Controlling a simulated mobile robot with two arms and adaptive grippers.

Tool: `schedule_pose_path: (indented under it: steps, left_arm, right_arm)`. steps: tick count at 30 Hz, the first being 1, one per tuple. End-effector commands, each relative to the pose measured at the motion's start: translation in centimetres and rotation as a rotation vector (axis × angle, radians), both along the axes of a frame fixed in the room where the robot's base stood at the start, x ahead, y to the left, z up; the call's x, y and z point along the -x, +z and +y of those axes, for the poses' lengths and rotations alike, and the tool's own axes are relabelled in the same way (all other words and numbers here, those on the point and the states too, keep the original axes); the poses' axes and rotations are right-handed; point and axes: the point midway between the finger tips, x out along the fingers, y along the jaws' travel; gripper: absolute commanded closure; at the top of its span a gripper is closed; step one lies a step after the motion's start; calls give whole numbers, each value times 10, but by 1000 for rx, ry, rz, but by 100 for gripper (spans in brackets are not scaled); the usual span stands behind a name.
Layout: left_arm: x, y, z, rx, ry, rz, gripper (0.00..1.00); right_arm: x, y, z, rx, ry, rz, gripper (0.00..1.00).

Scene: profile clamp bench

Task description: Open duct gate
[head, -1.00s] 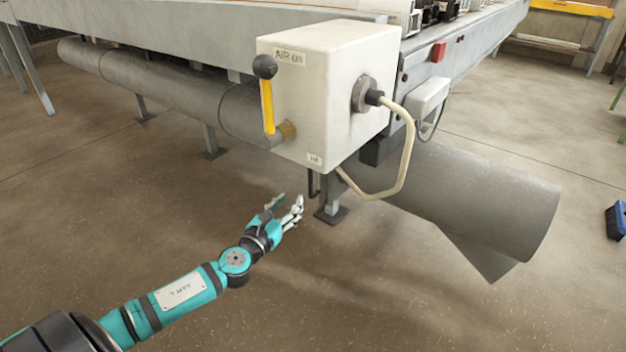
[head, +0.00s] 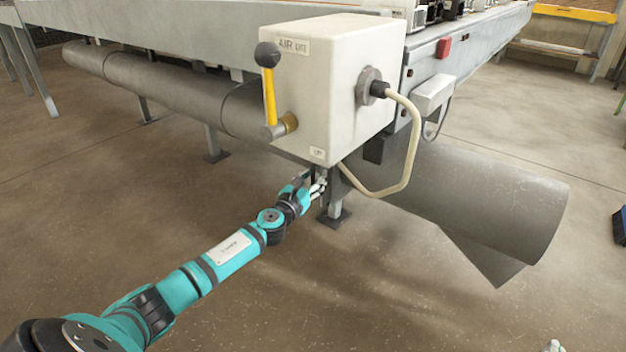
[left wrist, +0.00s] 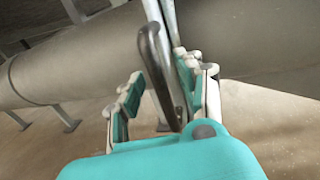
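My left gripper (head: 317,187) is under the front lower edge of a white box labelled "AIR" (head: 325,85). In the left wrist view, the gripper (left wrist: 162,82) is open. A dark bent bar handle (left wrist: 150,48) runs down between its two fingers, which look apart from it. In the head view this handle is mostly hidden by the gripper. A yellow lever (head: 269,98) with a black ball knob stands upright on the box's left face. A pale tip at the bottom edge looks like my right gripper (head: 553,346); its fingers are mostly cut off.
A grey duct pipe (head: 165,85) runs left behind the box. A wide, open-ended grey duct (head: 480,205) lies to the right. A beige hose (head: 410,145) loops from the box beside my left gripper. A support leg (head: 335,208) stands close behind it. The floor in front is clear.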

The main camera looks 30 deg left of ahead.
Motion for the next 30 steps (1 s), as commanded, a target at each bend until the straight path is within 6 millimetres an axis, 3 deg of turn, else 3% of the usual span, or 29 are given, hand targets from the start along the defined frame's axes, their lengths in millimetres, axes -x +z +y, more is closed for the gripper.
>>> schedule_pose_path:
  steps: [3, 11, 30]
  left_arm:
    - [0, 0, 0, 0, 0, 0, 65]
    - [0, 0, 0, 0, 0, 0, 99]
    - [1, -1, 0, 1, 0, 1, 100]
  right_arm:
    - [0, 0, 0, 0, 0, 1, 100]
    - [0, 0, 0, 0, 0, 1, 100]
    - [0, 0, 0, 0, 0, 2, 100]
